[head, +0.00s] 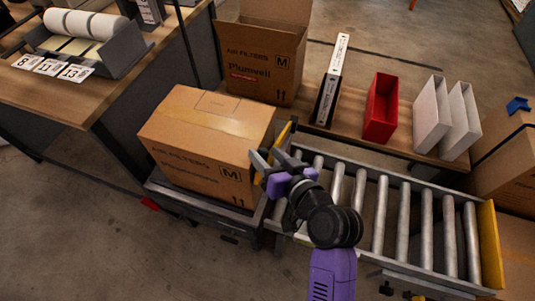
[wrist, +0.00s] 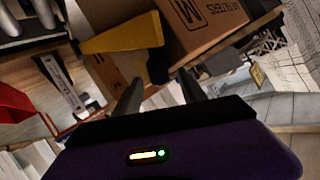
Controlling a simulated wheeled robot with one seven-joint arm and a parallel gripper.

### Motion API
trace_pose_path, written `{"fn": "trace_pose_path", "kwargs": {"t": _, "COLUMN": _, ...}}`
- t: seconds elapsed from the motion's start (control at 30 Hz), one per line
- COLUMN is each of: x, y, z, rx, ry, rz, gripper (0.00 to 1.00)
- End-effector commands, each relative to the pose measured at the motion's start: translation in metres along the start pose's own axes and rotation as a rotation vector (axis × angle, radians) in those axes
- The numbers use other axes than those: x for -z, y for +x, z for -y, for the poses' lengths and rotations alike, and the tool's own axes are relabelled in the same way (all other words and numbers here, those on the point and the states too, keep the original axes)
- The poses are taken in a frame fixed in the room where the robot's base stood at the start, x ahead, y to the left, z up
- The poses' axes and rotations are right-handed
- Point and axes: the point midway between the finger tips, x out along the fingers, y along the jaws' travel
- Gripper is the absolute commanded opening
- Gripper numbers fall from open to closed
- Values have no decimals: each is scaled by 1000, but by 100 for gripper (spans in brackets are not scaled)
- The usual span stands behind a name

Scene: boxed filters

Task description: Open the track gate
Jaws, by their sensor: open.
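The track gate looks to be the yellow plate (head: 284,134) standing upright between the closed air filter box (head: 207,148) and the roller track (head: 375,215). In the wrist view the yellow plate (wrist: 125,36) is just beyond the fingers, up and left, with the box (wrist: 205,25) to its right. My gripper (head: 268,157) is open and empty, beside the plate at the track's left end. In the wrist view its fingers (wrist: 158,80) are spread, with nothing between them. My gripper hides the plate's lower part in the head view; I cannot tell if they touch.
Another yellow plate (head: 490,245) closes the track's right end. Behind the track, a bench holds an open carton (head: 262,55), a black-and-white binder (head: 331,80), a red holder (head: 381,108) and white holders (head: 432,115). The rollers are bare.

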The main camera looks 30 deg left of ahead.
Motion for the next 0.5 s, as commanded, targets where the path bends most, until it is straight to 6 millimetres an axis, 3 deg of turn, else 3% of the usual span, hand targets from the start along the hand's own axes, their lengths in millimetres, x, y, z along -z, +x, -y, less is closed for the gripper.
{"fn": "trace_pose_path", "kwargs": {"t": 0.07, "x": 0, "y": 0, "z": 0, "rx": 0, "ry": 0, "rz": 0, "gripper": 49}}
{"fn": "trace_pose_path", "kwargs": {"t": 0.3, "x": 0, "y": 0, "z": 0, "rx": -1, "ry": 0, "rz": 1, "gripper": 2}}
{"fn": "trace_pose_path", "kwargs": {"t": 0.5, "x": -1, "y": 0, "z": 0, "rx": 0, "ry": 0, "rz": 3, "gripper": 0}}
